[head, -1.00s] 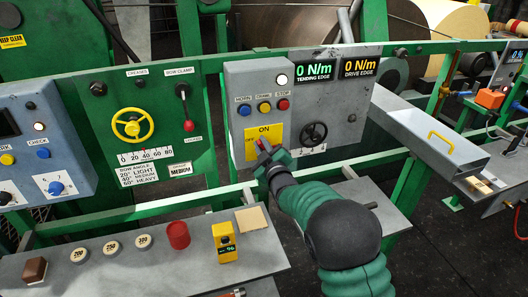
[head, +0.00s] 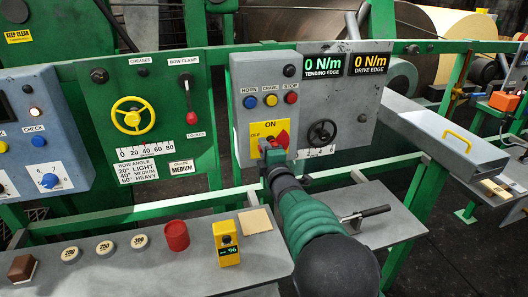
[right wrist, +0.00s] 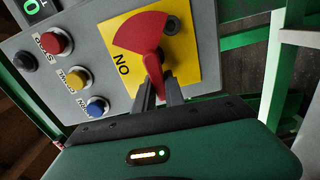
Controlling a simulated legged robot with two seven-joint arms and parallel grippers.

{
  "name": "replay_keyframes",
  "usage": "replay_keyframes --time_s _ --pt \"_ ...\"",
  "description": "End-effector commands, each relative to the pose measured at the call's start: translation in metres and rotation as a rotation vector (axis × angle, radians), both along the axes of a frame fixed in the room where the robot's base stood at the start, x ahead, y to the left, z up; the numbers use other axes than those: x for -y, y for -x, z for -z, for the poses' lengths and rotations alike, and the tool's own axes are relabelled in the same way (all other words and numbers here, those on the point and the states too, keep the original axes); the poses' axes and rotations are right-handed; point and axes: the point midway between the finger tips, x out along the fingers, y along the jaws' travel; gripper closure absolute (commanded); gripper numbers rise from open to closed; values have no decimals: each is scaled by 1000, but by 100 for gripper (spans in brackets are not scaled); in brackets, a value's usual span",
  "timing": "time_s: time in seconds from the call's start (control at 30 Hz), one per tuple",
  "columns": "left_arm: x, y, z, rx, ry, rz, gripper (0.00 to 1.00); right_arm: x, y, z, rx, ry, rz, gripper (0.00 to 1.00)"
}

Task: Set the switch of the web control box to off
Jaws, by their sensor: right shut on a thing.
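The web control box (head: 330,95) is a grey panel on the green frame. Its red switch (head: 282,138) sits on a yellow plate (head: 258,128) marked ON at top and OFF at left. In the right wrist view, the red switch (right wrist: 140,34) has a wide fan end and a narrow handle. The handle runs down between the fingers of my right gripper (right wrist: 159,92), on the side away from the stop button, so it appears to lie toward OFF. My right gripper (head: 272,154) is shut on the handle and partly hides it. My left gripper is out of view.
Horn, middle and stop buttons (head: 270,99) sit above the switch, a dark lamp (head: 289,70) above them. A grey shelf (head: 110,272) below carries several small items, including a yellow meter (head: 227,242).

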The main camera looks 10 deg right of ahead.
Motion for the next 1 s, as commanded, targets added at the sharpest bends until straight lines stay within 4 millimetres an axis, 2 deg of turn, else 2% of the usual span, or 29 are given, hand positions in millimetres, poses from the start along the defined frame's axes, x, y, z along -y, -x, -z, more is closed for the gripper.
replay_keyframes --time_s 0.03,0.67,0.7,0.83,0.87,1.0 --pt "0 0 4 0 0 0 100 -2 0 6 -7 16 -2 100" --pt "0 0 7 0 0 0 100 -1 0 8 -10 71 -2 100" --pt "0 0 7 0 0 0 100 -1 0 8 -10 71 -2 85" --pt "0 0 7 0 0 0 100 -1 0 8 -9 70 -2 68" --pt "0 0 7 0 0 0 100 -1 0 7 -8 70 -2 64" --pt "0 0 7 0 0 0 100 -1 0 5 -4 70 -1 64"
